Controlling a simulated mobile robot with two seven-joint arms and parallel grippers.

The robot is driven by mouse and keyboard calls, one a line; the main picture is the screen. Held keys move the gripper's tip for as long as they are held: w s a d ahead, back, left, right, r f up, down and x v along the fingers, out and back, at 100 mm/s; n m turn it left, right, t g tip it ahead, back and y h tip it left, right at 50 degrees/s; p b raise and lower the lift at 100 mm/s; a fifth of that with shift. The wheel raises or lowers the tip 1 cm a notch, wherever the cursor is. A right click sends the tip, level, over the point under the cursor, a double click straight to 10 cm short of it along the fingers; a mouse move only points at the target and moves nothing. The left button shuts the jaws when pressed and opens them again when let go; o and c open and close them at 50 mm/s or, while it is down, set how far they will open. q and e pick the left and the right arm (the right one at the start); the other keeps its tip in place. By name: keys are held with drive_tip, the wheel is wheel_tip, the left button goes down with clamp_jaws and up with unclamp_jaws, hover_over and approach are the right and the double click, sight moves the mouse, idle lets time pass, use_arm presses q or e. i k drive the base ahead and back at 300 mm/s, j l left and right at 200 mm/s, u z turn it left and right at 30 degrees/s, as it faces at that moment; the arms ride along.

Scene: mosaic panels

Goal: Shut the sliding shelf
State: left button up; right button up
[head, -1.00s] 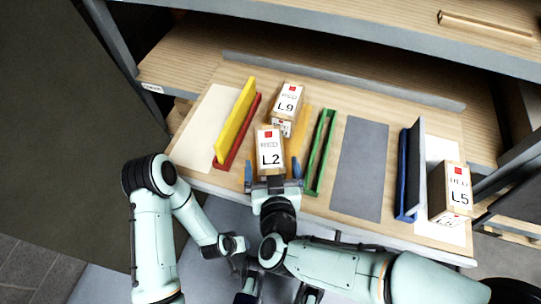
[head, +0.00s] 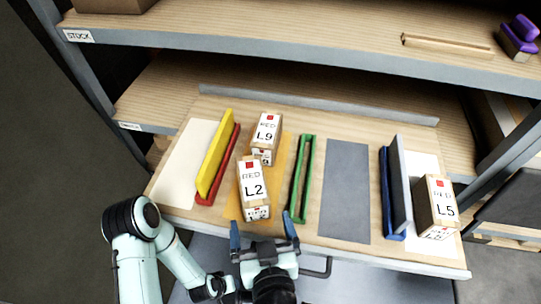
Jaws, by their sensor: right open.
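The sliding shelf (head: 277,231) is a light wooden board with a pale grey front edge, pulled out from the rack towards me. Boxes marked L9 (head: 266,135), L2 (head: 252,187) and L5 (head: 439,203) stand on it. L9 and L2 are over an orange strip; L5 is at the right end. A dark bar handle (head: 322,268) shows below the front edge, right of the gripper.
The shelf also carries a yellow panel (head: 214,153) in a red holder (head: 220,170), a green frame (head: 301,180), a grey mat (head: 345,190) and a grey panel (head: 401,185) in a blue holder (head: 389,195). A fixed upper shelf (head: 300,32) holds a purple object (head: 521,36).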

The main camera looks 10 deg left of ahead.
sight(330, 171)
drive_tip(key=k+l, duration=0.25)
drive_tip(key=k, duration=0.2)
drive_tip(key=k+l, duration=0.25)
drive_tip(key=k, duration=0.25)
